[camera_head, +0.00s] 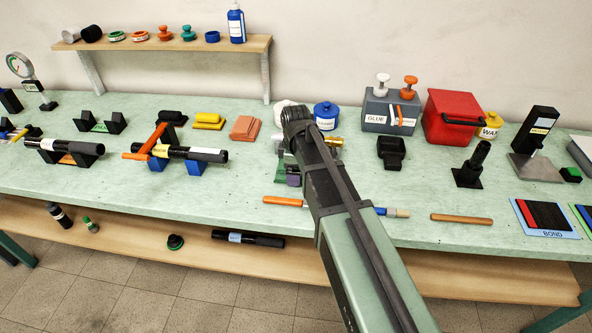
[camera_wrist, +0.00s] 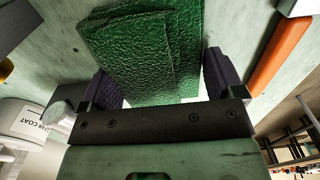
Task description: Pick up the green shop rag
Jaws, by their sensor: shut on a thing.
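The green shop rag (camera_wrist: 140,48) is a folded, textured dark green cloth and fills the upper middle of the wrist view. My gripper (camera_wrist: 158,84) is shut on it, with one purple-padded finger at each side of the cloth. In the head view my gripper (camera_head: 294,178) is low over the bench, partly behind my arm. A little green of the rag (camera_head: 281,179) shows beside it there; the rest is hidden. I cannot tell whether the rag touches the bench.
The green bench top (camera_head: 240,180) is crowded. An orange-handled tool (camera_head: 283,201) lies just in front of my gripper. Behind are a blue jar (camera_head: 326,115) and a grey glue box (camera_head: 389,112). A black tube (camera_head: 180,151) rests at left.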

